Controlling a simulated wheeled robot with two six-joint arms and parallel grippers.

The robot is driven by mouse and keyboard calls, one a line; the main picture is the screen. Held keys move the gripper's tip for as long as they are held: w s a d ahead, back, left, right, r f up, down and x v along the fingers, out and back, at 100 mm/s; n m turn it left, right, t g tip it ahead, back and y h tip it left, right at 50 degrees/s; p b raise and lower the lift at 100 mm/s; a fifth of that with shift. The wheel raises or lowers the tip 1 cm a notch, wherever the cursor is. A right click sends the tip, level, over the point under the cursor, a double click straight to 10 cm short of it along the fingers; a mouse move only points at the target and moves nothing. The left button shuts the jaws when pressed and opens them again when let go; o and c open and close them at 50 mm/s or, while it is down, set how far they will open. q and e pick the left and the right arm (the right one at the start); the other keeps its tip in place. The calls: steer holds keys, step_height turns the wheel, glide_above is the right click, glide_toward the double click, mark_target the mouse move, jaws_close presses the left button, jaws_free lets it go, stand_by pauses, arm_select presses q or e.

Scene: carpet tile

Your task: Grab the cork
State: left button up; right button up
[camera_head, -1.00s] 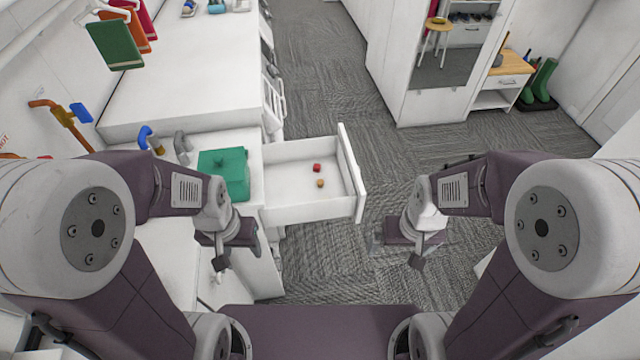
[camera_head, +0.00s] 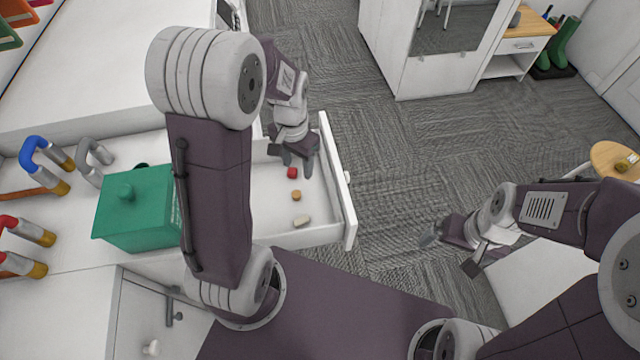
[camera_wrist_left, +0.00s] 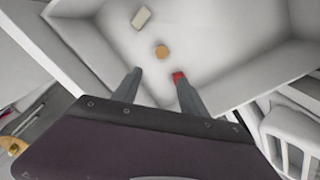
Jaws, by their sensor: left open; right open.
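The open white drawer (camera_head: 338,200) holds three small things: a red one (camera_head: 292,173), a round orange-brown one (camera_head: 296,195) that looks like the cork, and a pale beige block (camera_head: 303,221). My left gripper (camera_head: 297,162) is open and empty over the drawer, at its far end beside the red piece. In the left wrist view the cork (camera_wrist_left: 162,52) lies just beyond and between the two fingertips (camera_wrist_left: 157,75). The red piece (camera_wrist_left: 178,76) is at the right fingertip, partly covered; I cannot tell if they touch. My right gripper (camera_head: 449,254) is open and empty over the floor.
A green lidded box (camera_head: 138,208) and several pipe-like handles stand on the white counter left of the drawer. Carpet (camera_head: 390,150) right of the drawer is clear. A round wooden stool (camera_head: 615,160) stands at the right.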

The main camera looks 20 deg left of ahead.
mark_target(296, 194)
arm_select(q)
steer(key=s+f, duration=0.1)
steer(key=s+f+b, duration=0.1)
steer(key=shift+s+a+f, duration=0.2)
steer(key=shift+a+f, duration=0.1)
steer(key=f, duration=0.2)
steer(key=f+b, duration=0.1)
steer(key=shift+w+f, duration=0.4)
steer(key=shift+s+f, duration=0.2)
steer(key=shift+f, duration=0.1)
step_height(296, 194, down, 5)
steer(key=shift+w+r+b, duration=0.1)
steer(key=shift+r+b, duration=0.1)
steer(key=shift+b, duration=0.35)
arm_select(e)
steer(key=f, duration=0.2)
steer(key=s+f, duration=0.1)
steer(key=shift+s+f, duration=0.2)
steer(key=shift+f, duration=0.2)
arm_select(q)
jaws_close()
